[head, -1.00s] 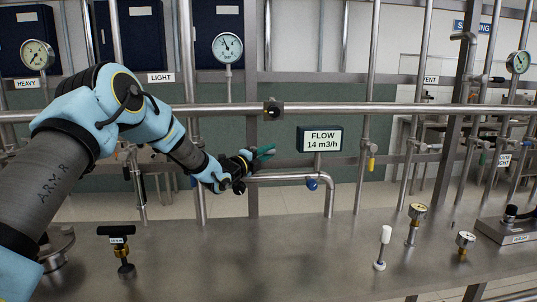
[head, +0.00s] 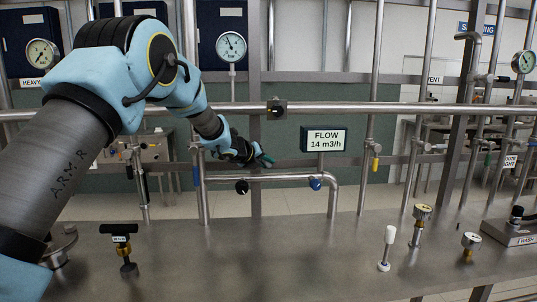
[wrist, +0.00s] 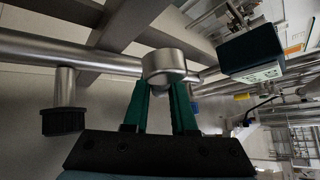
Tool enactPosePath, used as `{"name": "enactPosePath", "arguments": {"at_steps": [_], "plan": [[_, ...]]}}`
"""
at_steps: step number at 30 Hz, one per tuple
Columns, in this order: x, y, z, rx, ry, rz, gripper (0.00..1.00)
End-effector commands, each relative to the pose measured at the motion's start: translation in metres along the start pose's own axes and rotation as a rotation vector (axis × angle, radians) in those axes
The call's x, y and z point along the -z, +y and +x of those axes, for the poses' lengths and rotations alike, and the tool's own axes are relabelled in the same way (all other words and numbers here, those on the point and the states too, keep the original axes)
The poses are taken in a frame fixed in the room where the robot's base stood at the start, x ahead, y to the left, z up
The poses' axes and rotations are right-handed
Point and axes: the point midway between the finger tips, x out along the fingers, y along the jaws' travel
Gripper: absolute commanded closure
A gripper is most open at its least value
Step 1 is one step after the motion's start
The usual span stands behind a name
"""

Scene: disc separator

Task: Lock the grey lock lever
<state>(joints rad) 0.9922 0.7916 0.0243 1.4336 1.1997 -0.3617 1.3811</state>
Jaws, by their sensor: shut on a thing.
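My gripper (head: 265,160) is near the steel pipework left of the flow display, its green fingers pointing to the lower right in the head view. In the wrist view, the green fingers of my gripper (wrist: 162,95) are shut on a rounded grey metal piece (wrist: 165,65), which I take to be the grey lock lever. The piece sits at the pipe (wrist: 105,60), between the two fingertips. Its lower part is partly hidden by the fingers. In the head view the held piece is too small and covered to make out.
A black-capped stub (wrist: 63,120) is left of the fingers in the wrist view. A blue knob (head: 315,184) hangs on the lower pipe. The flow display (head: 324,139) stands to the right. A long horizontal pipe (head: 350,108) runs above my gripper. The steel bench (head: 300,250) is below.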

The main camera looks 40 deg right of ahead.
Motion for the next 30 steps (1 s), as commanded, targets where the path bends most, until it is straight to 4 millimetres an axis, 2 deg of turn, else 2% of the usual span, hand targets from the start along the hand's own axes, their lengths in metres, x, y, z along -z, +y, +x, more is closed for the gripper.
{"name": "enactPosePath", "arguments": {"at_steps": [12, 30], "plan": [[-0.001, 0.011, -0.005, -0.181, 0.053, 0.181, 1.00], [0.001, 0.018, -0.004, -0.230, 0.065, 0.228, 1.00]]}}
